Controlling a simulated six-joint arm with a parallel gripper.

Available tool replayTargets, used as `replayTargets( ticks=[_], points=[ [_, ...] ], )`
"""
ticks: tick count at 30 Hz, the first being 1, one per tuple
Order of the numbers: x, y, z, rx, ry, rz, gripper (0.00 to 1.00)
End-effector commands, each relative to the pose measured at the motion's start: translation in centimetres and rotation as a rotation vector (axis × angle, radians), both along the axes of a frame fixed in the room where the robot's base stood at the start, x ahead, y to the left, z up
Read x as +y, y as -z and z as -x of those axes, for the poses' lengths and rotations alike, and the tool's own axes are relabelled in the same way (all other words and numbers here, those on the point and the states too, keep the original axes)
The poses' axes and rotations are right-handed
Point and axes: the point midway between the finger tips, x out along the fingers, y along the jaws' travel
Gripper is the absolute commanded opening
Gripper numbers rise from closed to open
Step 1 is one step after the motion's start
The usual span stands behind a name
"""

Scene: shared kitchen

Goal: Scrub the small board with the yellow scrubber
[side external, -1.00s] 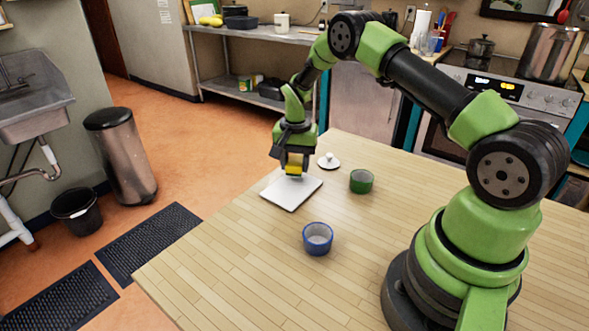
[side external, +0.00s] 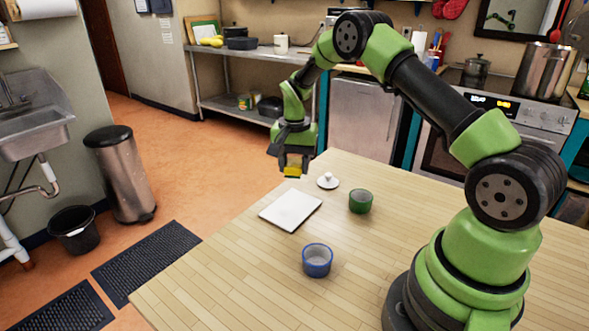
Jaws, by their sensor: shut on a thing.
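The small white board (side external: 290,211) lies flat on the wooden table, near its left edge. My gripper (side external: 292,167) is shut on the yellow scrubber (side external: 292,172), which shows as a small yellow block between the fingers. The gripper points down and holds the scrubber above the board's far side in the picture. A gap shows between scrubber and board. Most of the scrubber is hidden by the fingers.
A white lid-like piece with a knob (side external: 327,181) and a green cup (side external: 360,201) stand right of the board. A blue cup (side external: 317,260) stands in front of it. The front left of the table (side external: 230,285) is clear.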

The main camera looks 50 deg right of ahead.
Motion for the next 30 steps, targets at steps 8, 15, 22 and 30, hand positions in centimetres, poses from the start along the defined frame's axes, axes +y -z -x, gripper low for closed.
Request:
replayTargets(
  ticks=[8,15,22,30],
  points=[
    [0.0,-0.9,0.0,0.0,0.0,0.0,0.15],
    [0.0,-1.0,0.0,0.0,0.0,0.0,0.15],
    [0.8,-1.6,0.2,-0.001,-0.051,0.0,0.15],
    [7.4,-6.4,3.4,-0.003,-0.535,0.003,0.15]
  ],
)
